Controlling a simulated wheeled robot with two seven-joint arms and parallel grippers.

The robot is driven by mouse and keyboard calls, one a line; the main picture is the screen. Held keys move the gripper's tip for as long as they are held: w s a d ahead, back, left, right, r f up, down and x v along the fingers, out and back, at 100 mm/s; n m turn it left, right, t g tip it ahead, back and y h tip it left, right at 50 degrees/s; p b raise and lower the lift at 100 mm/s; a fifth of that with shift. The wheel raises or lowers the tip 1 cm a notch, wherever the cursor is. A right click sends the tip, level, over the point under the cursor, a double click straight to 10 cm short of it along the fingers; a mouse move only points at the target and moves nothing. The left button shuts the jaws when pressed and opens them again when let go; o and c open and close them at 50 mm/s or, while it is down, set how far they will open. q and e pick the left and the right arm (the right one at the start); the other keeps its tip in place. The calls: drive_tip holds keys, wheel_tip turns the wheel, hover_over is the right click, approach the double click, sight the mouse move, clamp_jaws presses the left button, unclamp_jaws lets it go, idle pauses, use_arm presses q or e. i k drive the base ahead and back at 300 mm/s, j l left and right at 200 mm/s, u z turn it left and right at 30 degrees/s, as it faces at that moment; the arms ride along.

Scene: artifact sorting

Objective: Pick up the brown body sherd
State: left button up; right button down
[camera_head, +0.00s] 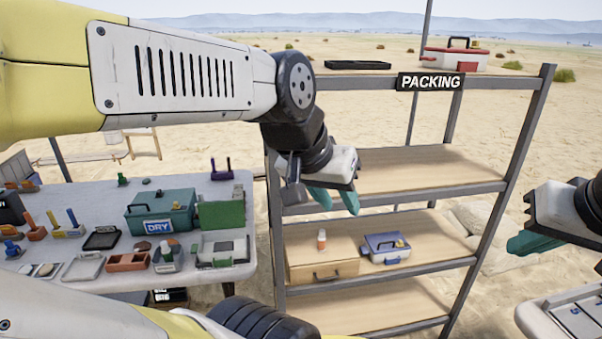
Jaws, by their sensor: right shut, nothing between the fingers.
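I cannot pick out the brown body sherd with certainty. Small pale and brownish pieces (45,269) lie at the front left of the white table (95,203), too small to tell apart. My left gripper (338,208) hangs in front of the shelf rack, to the right of the table. Its two teal fingers are apart, with nothing visible between them. My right gripper (522,245) is at the right edge of the view, beyond the rack's right post. Its teal fingers are shut and empty.
The table holds a green box marked DRY (160,213), a brown compartment tray (128,262) and several small tools. The rack (420,172) marked PACKING holds a wooden drawer box (320,262), a blue-grey case (386,249) and a red-white case (455,60). Its middle shelf is clear.

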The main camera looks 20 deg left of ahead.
sight(142, 246)
drive_tip(key=u, duration=2.25)
